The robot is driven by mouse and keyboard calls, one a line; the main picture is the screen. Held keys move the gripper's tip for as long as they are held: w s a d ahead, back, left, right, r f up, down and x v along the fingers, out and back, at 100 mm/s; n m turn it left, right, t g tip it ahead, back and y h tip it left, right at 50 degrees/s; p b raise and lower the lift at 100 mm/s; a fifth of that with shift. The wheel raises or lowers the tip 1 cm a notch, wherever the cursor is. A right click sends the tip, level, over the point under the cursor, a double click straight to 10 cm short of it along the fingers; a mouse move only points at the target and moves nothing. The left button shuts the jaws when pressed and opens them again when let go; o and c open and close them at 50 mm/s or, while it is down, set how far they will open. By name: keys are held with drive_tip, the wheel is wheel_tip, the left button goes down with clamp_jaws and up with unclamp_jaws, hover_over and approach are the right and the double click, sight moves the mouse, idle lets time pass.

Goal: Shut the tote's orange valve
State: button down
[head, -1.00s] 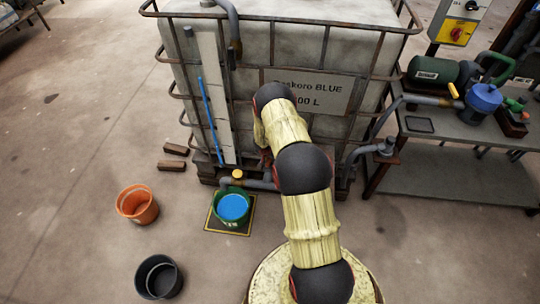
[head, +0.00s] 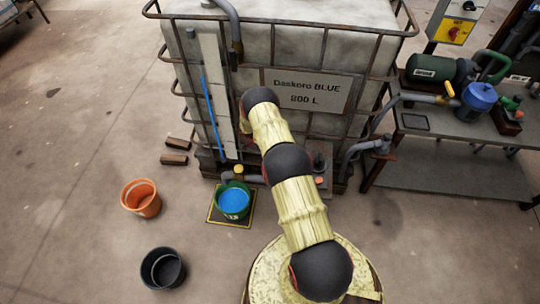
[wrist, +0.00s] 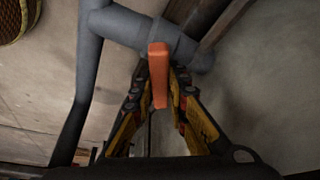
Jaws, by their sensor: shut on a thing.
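In the wrist view an orange valve handle (wrist: 158,60) stands in front of a grey pipe (wrist: 140,28). My gripper (wrist: 159,82) is shut on this handle, with one finger on each side. In the head view my gripper is hidden behind my arm, low at the front of the white caged tote (head: 250,45), labelled "Daskoro BLUE 800 L". A grey outlet pipe with a yellow-orange top (head: 238,169) ends above a green bucket (head: 233,201). The bucket holds blue liquid and stands on a yellow-edged dark mat (head: 215,219).
An orange bucket (head: 141,198) and a black bucket (head: 162,268) stand on the floor at left. Two brown blocks (head: 175,158) lie beside the tote. A metal bench (head: 430,170) with pumps and hoses is at right. The floor at lower left is mostly clear.

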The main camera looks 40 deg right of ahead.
drive_tip(key=m+g+b, duration=0.1)
drive_tip(key=m+b, duration=0.1)
drive_tip(key=m, duration=0.1)
drive_tip(key=shift+w+f+y, duration=0.1)
drive_tip(key=shift+f+y, duration=0.05)
drive_tip(key=shift+y, duration=0.15)
drive_tip(key=shift+m+g+y+b, duration=0.4)
drive_tip(key=shift+m+b, duration=0.7)
drive_tip(key=shift+m, duration=0.2)
drive_tip(key=c, duration=1.7)
unclamp_jaws()
drive_tip(key=shift+c, duration=0.2)
drive_tip(key=v, duration=1.2)
